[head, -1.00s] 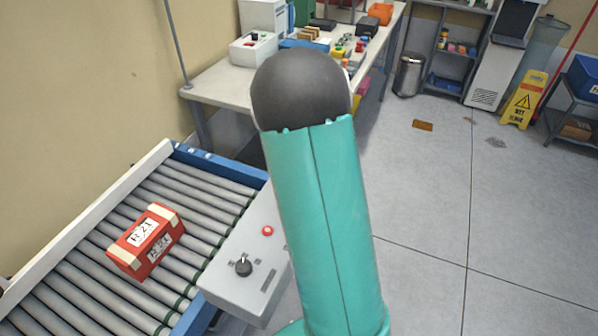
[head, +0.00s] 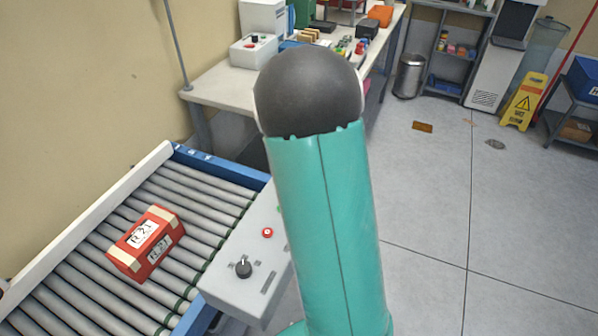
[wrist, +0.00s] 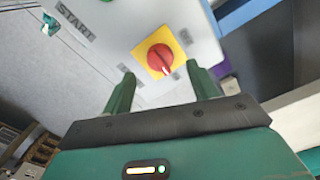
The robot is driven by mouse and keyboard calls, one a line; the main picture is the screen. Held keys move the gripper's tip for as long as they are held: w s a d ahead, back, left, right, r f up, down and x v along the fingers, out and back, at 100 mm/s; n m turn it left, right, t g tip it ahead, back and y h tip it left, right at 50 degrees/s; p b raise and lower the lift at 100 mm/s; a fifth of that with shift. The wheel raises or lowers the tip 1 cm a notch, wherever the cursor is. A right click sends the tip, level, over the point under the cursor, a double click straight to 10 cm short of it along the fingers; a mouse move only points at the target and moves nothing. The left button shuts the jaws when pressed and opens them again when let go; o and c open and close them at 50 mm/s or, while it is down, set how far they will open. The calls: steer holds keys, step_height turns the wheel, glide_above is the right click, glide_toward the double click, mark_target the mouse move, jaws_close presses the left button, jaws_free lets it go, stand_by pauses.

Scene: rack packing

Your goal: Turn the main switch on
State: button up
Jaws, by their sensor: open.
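In the wrist view a red rotary switch (wrist: 161,59) sits on a yellow square plate on a pale panel (wrist: 120,30). Its pale pointer mark is toward the lower side, toward my gripper. The small labels around it are too blurred to read. My gripper (wrist: 163,86) is open, with its two green fingers apart and nothing between them. The switch appears just beyond the fingertips, between their lines, with no contact visible. In the head view my arm hides the gripper and this switch.
The panel also carries a START label (wrist: 75,22) and part of a green button. In the head view a roller conveyor (head: 75,285) holds a red box (head: 147,243). Its control box (head: 235,293) has a black knob and red button.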

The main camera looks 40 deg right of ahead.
step_height(320, 180, up, 10)
stand_by(0.3)
steer(key=shift+f, duration=0.1)
steer(key=s+a+r+n+t, duration=0.1)
steer(key=s+a+r+n, duration=0.3)
steer(key=a, duration=0.2)
steer(key=s+a+r+n+t, duration=0.2)
steer(key=s+a+r+n, duration=0.15)
steer(key=a, duration=0.35)
steer(key=s+a+n+t, duration=0.2)
steer(key=s+a+n, duration=0.7)
steer(key=s, duration=0.3)
steer(key=shift+s+a+t, duration=0.2)
steer(key=shift+a+t, duration=0.1)
steer(key=shift+a, duration=0.35)
steer(key=shift+d, duration=0.1)
